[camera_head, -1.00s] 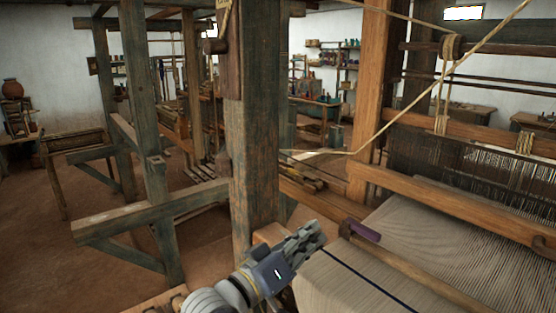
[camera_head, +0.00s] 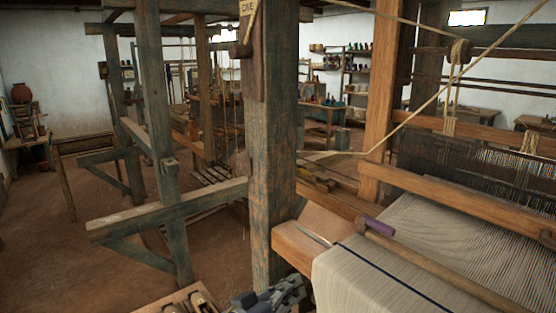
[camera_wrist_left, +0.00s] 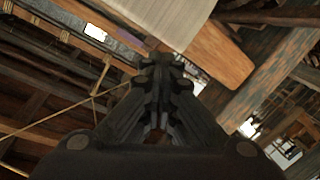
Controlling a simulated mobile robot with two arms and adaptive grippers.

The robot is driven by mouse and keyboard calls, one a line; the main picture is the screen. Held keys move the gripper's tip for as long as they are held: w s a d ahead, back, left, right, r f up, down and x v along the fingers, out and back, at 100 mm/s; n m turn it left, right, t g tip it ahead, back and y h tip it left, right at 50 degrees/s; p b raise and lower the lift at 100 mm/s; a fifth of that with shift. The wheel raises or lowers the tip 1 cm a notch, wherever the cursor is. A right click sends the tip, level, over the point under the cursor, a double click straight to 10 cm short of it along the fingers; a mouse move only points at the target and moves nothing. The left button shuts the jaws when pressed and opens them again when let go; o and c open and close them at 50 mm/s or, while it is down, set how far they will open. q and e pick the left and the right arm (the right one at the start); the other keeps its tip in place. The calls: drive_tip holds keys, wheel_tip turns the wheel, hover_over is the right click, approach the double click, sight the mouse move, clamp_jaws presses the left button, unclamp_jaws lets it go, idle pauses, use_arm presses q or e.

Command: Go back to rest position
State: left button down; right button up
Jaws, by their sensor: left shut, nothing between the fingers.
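My left gripper (camera_head: 283,294) is at the bottom edge of the head view, in front of the thick post and left of the cloth on the loom. Most of it is cut off by the frame. In the left wrist view its fingers (camera_wrist_left: 163,68) are closed together with nothing between them. The grey woven cloth (camera_head: 375,262) with a dark stripe lies over the loom's front beam (camera_head: 297,250). My right gripper is not in view.
A thick worn post (camera_head: 272,150) stands close by the gripper. A wooden box with tools (camera_head: 196,303) is at the bottom, left of the gripper. A purple-ended piece (camera_head: 378,226) lies by the cloth's edge. A rope (camera_head: 430,98) slants overhead. Open floor (camera_head: 70,250) is at left.

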use_arm(q)
drive_tip(key=s+a+f+g+y, duration=0.25)
drive_tip(key=s+a+f, duration=0.35)
drive_tip(key=f, duration=0.3)
drive_tip(key=s+a+f+g+y, duration=0.2)
drive_tip(key=s+a+f+y, duration=0.2)
drive_tip(key=s+a+f, duration=0.3)
drive_tip(key=s+a+f+g+y, duration=0.2)
drive_tip(key=s+a+f, duration=0.3)
drive_tip(key=s, duration=0.3)
drive_tip(key=s+a+f+g+y, duration=0.2)
drive_tip(key=s+a+f+g, duration=0.15)
drive_tip(key=s+a, duration=0.3)
wheel_tip(320, 180, down, 26)
drive_tip(key=s+d, duration=0.1)
drive_tip(key=s, duration=0.1)
drive_tip(key=s+a+f+g, duration=0.1)
drive_tip(key=s+a+f, duration=0.2)
drive_tip(key=s+f, duration=1.3)
drive_tip(key=shift+s+f, duration=0.2)
drive_tip(key=shift+s, duration=0.5)
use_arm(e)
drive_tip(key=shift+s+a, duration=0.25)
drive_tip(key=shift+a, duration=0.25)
use_arm(q)
drive_tip(key=shift+m, duration=0.3)
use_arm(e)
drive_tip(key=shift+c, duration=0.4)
